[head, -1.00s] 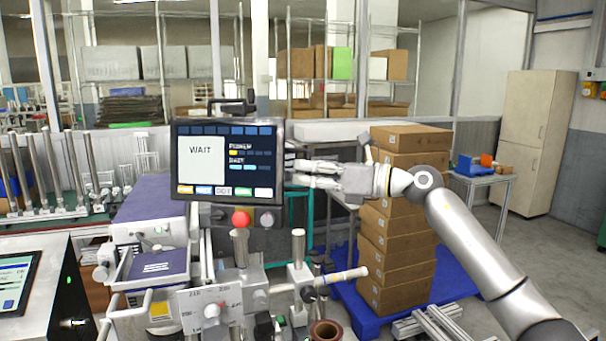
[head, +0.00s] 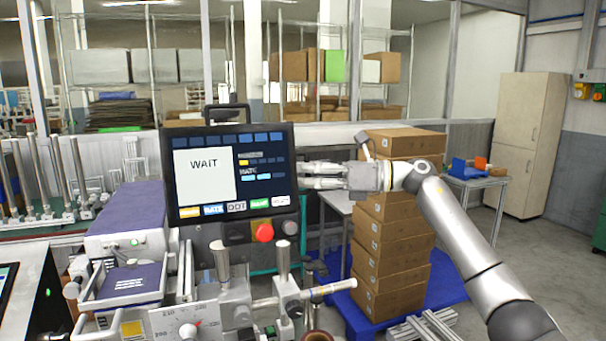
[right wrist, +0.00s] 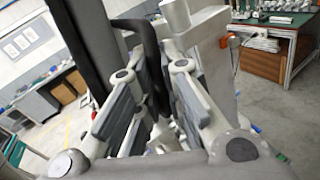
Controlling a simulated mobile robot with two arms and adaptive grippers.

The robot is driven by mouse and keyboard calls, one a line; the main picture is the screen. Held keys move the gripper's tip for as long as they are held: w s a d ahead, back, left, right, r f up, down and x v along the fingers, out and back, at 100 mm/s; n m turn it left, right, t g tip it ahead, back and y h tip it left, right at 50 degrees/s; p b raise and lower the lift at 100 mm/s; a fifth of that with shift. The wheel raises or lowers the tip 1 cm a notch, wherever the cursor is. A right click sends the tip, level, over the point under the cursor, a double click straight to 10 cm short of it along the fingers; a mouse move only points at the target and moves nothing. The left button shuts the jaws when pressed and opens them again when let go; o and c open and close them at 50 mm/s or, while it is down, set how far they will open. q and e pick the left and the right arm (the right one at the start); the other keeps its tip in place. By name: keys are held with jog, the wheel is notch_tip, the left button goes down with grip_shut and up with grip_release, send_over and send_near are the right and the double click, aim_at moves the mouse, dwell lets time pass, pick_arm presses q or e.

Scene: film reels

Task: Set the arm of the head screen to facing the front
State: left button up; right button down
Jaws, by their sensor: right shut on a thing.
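The head screen (head: 228,172) is a dark flat panel reading "WAIT", with a handle on top. It stands above the machine at centre left and its display faces me, slightly turned. My right gripper (head: 305,176) is at the screen's right edge, its fingers pointing left and their tips partly hidden behind it. In the right wrist view, my right gripper (right wrist: 150,115) is closed around a black bent bar (right wrist: 147,45) beside the screen's dark edge (right wrist: 85,40). The arm that carries the screen is mostly hidden behind it. My left gripper is not in view.
A red button (head: 263,232) sits below the screen. Metal posts and knobs (head: 283,262) of the machine stand beneath it. Stacked cardboard boxes (head: 392,240) on a blue pallet (head: 455,288) stand behind my right arm. Floor at the right is open.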

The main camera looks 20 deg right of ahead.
jog(key=shift+w+d, duration=0.15)
jog(key=shift+d, duration=0.1)
jog(key=shift+a+r, duration=0.1)
jog(key=shift+a, duration=0.05)
jog(key=c, duration=1.9)
grip_release()
jog(key=o, duration=0.4)
jog(key=shift+c, duration=0.2)
jog(key=shift+s+a, duration=0.1)
jog(key=shift+s, duration=0.1)
jog(key=v, duration=1.2)
jog(key=shift+f, duration=0.2)
